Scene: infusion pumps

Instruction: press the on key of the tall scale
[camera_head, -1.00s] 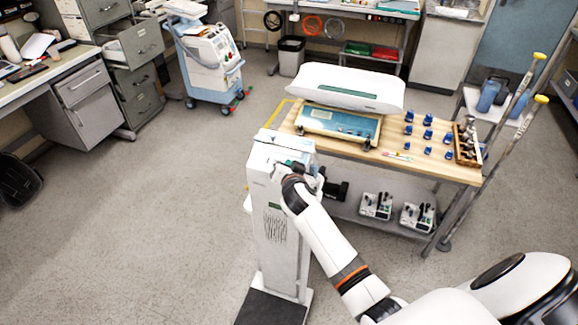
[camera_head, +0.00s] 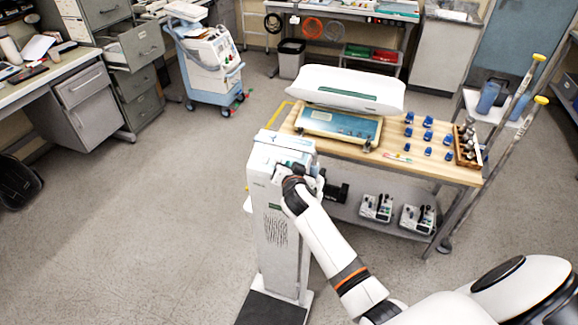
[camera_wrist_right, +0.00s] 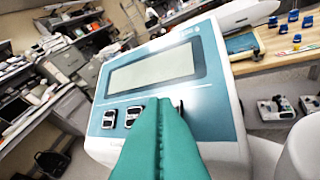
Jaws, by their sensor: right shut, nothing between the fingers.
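The tall scale (camera_head: 272,225) is a white column with a dark foot platform and a teal-and-white head. In the right wrist view its head (camera_wrist_right: 215,90) shows a blank grey display (camera_wrist_right: 152,70). Below the display, two dark keys (camera_wrist_right: 109,118) and (camera_wrist_right: 133,115) show at the left of the key row. My right gripper (camera_head: 285,167) is at the scale's head. Its teal fingers (camera_wrist_right: 160,103) are shut and empty, with their tips over the key row, right of those two keys. They hide the keys behind them; I cannot tell whether they touch. My left gripper is out of view.
A wooden-topped cart (camera_head: 440,170) stands just behind and right of the scale. It carries a baby scale (camera_head: 350,90), several blue-capped vials and a wooden rack (camera_head: 466,145). A blue-and-white machine (camera_head: 210,60) stands at the back.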

